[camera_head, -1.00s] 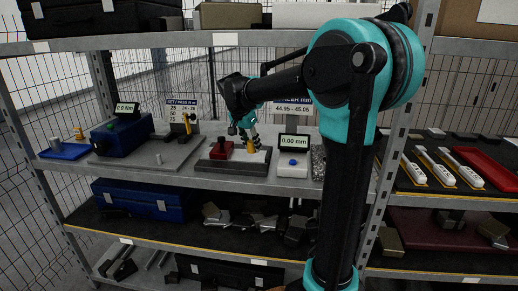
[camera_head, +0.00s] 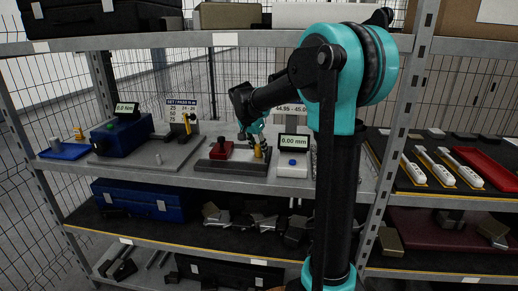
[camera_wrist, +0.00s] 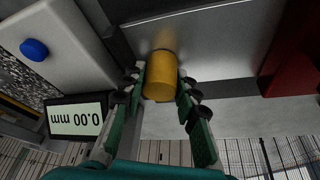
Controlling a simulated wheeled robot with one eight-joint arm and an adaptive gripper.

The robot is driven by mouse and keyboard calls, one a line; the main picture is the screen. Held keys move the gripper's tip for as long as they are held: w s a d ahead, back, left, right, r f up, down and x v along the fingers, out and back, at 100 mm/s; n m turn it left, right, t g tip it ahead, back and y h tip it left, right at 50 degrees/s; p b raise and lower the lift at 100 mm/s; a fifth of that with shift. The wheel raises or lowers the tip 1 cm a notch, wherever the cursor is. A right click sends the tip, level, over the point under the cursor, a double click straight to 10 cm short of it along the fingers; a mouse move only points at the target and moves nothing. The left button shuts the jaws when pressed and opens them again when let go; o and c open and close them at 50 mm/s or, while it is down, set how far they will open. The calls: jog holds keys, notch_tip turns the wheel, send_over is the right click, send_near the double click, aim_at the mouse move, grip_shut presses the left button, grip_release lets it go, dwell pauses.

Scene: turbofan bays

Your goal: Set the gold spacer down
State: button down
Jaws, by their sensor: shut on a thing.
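The gold spacer (camera_wrist: 160,79) is a short yellow cylinder held between both fingers in the wrist view. My gripper (camera_wrist: 160,86) is shut on it, one finger on each side. A warm reflection shows on the grey metal surface (camera_wrist: 205,38) just beyond it; I cannot tell whether spacer and surface touch. In the head view the spacer (camera_head: 258,151) is small and partly hidden by my gripper (camera_head: 257,146), over the right part of the dark-edged fixture plate (camera_head: 232,167), right of the red block (camera_head: 221,150).
A white unit (camera_head: 292,165) with a blue button and a 0.00 mm display (camera_head: 294,142) stands close on the right. A blue box (camera_head: 122,137) and a grey plate (camera_head: 165,157) lie to the left. A shelf board (camera_head: 230,39) runs above.

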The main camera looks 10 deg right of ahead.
jog(key=c, duration=1.1)
grip_release()
jog(key=shift+c, duration=0.2)
jog(key=v, duration=0.7)
jog(key=shift+r, duration=0.3)
